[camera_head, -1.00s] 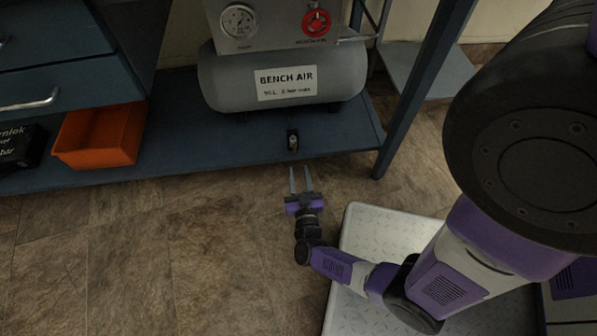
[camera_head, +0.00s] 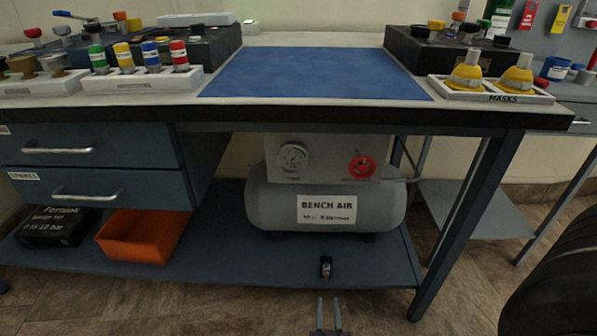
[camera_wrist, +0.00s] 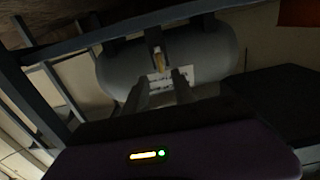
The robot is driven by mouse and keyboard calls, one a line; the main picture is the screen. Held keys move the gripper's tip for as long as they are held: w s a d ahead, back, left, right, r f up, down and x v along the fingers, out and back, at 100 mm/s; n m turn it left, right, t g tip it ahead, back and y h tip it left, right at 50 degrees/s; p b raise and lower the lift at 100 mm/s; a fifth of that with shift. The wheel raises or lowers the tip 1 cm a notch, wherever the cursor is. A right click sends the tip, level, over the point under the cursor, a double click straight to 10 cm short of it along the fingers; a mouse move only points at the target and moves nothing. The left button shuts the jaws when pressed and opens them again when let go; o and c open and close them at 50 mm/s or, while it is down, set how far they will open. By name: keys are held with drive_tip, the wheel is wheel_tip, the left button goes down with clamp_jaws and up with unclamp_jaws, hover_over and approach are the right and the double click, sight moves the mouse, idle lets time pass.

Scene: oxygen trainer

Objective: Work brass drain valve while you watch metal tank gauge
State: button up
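The brass drain valve (camera_head: 325,267) shows as a small dark fitting with a brass-coloured part, below the front of the grey tank (camera_head: 262,205). In the wrist view the brass piece (camera_wrist: 158,62) appears beyond the fingertips, roughly in line with the gap between them.
A red round knob (camera_head: 361,168) sits right of the gauge. The tank stands on a blue lower shelf (camera_head: 215,268) under the bench. An orange bin (camera_head: 140,237) and a black box (camera_head: 55,228) are at left. A table leg (camera_head: 468,222) stands at right.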

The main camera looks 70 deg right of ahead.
sight(327, 278)
drive_tip(key=shift+x, duration=3.95)
clamp_jaws()
